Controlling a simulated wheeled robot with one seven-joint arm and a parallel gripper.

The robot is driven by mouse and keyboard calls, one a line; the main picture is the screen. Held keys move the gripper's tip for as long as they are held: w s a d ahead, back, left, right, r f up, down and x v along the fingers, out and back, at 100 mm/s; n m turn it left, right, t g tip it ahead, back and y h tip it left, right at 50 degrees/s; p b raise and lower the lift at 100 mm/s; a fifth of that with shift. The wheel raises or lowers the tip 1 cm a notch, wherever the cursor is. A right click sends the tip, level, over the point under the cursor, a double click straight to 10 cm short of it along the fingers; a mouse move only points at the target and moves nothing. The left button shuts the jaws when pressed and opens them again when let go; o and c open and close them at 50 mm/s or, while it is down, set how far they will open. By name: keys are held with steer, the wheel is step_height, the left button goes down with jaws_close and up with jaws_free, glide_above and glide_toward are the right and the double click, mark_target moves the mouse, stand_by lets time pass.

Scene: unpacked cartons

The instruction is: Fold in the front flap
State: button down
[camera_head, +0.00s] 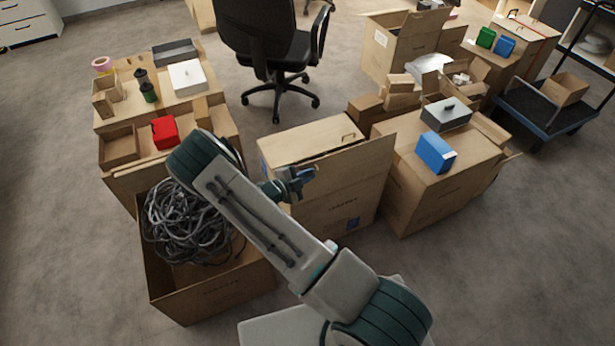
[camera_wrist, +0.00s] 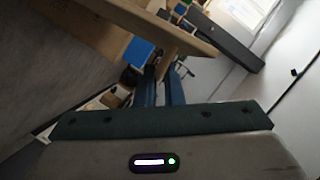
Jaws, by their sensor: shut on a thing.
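The middle carton (camera_head: 330,210) stands on the floor with a blue label on its front. Its front flap (camera_head: 355,162) stands up along the front edge, tilted, with a dark gap behind it. The far part of the top is covered by a flat panel (camera_head: 305,143) with a hand hole. My gripper (camera_head: 306,181) is at the left end of the front flap and shut on it. In the wrist view the blue fingers (camera_wrist: 163,82) meet a tan board (camera_wrist: 165,28), which looks like this flap; the exact contact is hard to see.
An open carton (camera_head: 215,290) holding a grey cable coil (camera_head: 185,222) stands at front left, under my arm. A carton at right carries a blue box (camera_head: 436,152) and a grey box (camera_head: 446,114). Cartons with small items stand at left, a black chair (camera_head: 265,45) behind.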

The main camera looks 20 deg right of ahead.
steer(key=c, duration=1.8)
jaws_free()
steer(key=v, duration=1.4)
